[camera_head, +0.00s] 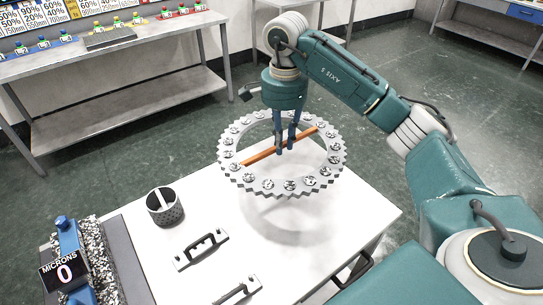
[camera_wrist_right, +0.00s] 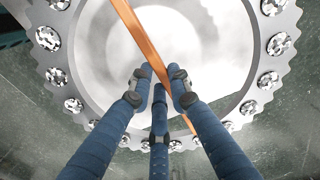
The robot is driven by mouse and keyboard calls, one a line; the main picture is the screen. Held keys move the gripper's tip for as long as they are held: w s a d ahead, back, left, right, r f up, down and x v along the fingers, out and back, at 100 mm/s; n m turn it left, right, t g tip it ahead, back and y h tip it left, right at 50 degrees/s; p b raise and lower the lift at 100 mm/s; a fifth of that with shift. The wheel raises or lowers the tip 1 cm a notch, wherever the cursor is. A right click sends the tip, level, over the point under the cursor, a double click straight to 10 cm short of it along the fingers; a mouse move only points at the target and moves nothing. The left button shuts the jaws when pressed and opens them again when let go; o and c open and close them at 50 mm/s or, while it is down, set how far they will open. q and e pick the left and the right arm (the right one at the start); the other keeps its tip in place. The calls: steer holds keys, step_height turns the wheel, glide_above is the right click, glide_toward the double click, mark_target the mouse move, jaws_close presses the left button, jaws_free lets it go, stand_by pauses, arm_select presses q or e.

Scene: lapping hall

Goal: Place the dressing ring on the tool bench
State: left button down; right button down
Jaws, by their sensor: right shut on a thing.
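The dressing ring (camera_head: 239,177) is a grey toothed ring with several speckled round pads and an orange bar (camera_head: 259,154) across its middle. My right gripper (camera_head: 285,149) is shut on the orange bar and points down. The ring hangs roughly level above the far part of a white-topped bench (camera_head: 335,232), with a soft shadow beneath it. In the right wrist view the blue fingers (camera_wrist_right: 160,82) close around the bar (camera_wrist_right: 140,33), with the ring (camera_wrist_right: 257,100) around them. Which bench is the tool bench I cannot tell for sure. My left gripper is out of view.
On the white bench are a dark perforated cup (camera_head: 164,207), two handled plates (camera_head: 201,249) and a MICRONS display (camera_head: 64,272) reading 0. A grey bench (camera_head: 130,54) with small coloured items stands along the wall. Another bench (camera_head: 496,36) is at the far right.

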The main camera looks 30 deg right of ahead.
step_height(320, 180, down, 11)
steer(key=shift+f+p, duration=0.2)
steer(key=shift+p, duration=0.5)
steer(key=shift+w+f, duration=0.1)
steer(key=shift+f, duration=0.5)
step_height(320, 180, down, 3)
steer(key=shift+f+p, duration=0.1)
steer(key=shift+p, duration=0.3)
steer(key=shift+f, duration=0.3)
steer(key=c, duration=1.8)
jaws_free()
steer(key=shift+f, duration=0.15)
steer(key=shift+o, duration=0.8)
